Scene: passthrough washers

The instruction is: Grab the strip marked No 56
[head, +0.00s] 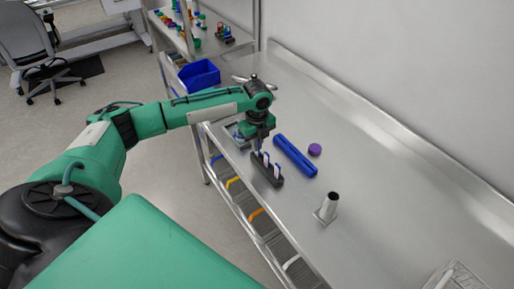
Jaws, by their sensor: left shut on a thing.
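A small dark holder (268,176) stands on the steel table and carries a few upright strips (277,171) in white and blue. The numbers on them are too small to read, so I cannot tell which is No 56. My left gripper (257,147) points down over the far end of the holder. It is shut on a strip there, which its fingers largely hide. I cannot tell whether that strip is clear of the holder. My right gripper is out of view.
A long blue piece (296,156) lies right of the holder, with a purple round cap (315,149) beyond it. A metal cylinder on a base (329,206) stands nearer. A wire rack (456,277) is at bottom right. The table's right side is mostly clear.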

